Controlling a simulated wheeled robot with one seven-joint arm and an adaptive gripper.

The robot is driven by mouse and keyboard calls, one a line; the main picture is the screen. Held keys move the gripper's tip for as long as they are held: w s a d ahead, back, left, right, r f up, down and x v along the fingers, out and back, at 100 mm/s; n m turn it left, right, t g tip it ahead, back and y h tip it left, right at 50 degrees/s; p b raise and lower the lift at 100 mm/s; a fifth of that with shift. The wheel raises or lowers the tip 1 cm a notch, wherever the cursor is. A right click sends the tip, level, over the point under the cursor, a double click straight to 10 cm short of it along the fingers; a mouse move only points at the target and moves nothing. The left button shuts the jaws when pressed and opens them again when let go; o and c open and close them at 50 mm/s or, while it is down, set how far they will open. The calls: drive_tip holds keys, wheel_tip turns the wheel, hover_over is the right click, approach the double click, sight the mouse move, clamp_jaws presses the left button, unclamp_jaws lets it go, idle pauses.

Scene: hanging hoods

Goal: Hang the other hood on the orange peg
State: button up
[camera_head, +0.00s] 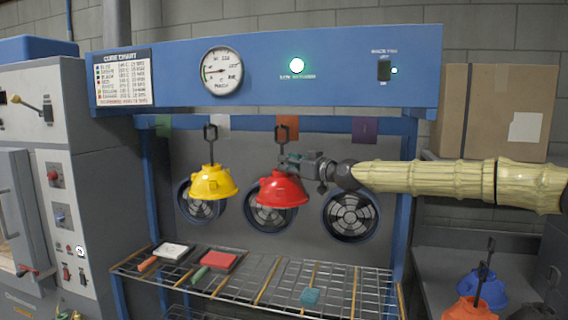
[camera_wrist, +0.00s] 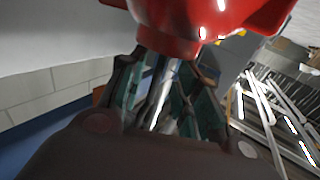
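A red hood (camera_head: 281,190) hangs upright by its hook below the orange tag (camera_head: 287,128) on the blue rack. The peg behind the hook is too small to make out. My gripper (camera_head: 291,162) is at the top of the red hood, coming from the right. In the wrist view, the red hood (camera_wrist: 205,15) fills the top. My gripper's fingers (camera_wrist: 162,85) stand apart there, with a thin grey rod showing between them. Contact with the rod is unclear. A yellow hood (camera_head: 213,184) hangs to the left, near the white tag (camera_head: 221,122).
Green (camera_head: 163,126) and purple (camera_head: 365,130) tags have no hood below them. Round fans line the back panel. Blue (camera_head: 482,284) and orange (camera_head: 470,308) hoods sit at lower right.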

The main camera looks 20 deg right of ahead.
drive_tip(key=v, duration=0.8)
drive_tip(key=shift+s+d, duration=0.15)
drive_tip(key=shift+s, duration=0.2)
